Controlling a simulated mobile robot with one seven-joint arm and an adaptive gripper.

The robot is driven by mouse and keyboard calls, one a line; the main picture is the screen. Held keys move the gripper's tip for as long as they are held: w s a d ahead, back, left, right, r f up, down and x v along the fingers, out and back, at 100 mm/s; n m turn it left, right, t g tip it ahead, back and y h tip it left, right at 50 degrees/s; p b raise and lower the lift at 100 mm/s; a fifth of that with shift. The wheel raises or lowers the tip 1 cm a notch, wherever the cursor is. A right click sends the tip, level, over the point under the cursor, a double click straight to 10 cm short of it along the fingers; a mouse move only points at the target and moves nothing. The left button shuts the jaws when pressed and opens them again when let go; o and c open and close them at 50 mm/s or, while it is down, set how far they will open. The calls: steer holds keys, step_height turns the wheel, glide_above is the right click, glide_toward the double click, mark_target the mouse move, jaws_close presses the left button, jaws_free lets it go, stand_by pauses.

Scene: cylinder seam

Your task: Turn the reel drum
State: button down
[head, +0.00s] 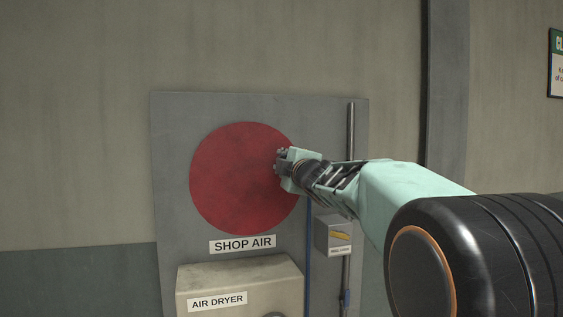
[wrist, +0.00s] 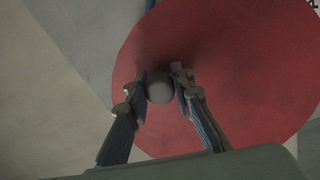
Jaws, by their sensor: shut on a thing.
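The reel drum (head: 235,180) is a large red disc on a grey wall panel, above a "SHOP AIR" label. It also fills much of the wrist view (wrist: 245,70). My gripper (head: 283,165) is at the drum's right edge in the head view and covers part of that edge. In the wrist view, my gripper's two fingers (wrist: 160,88) are closed on either side of a round grey knob (wrist: 160,90) that stands out from the drum's face near its rim. In the head view the knob is hidden by my gripper.
Below the drum is a beige box (head: 240,277) labelled "AIR DRYER". The wall left of the panel is bare.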

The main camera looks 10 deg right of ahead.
steer(key=c, duration=1.7)
jaws_free()
steer(key=shift+o, duration=0.2)
steer(key=shift+s, duration=0.1)
steer(key=s+d, duration=0.1)
steer(key=s, duration=0.6)
steer(key=shift+d+f, duration=0.15)
steer(key=shift+d, duration=0.05)
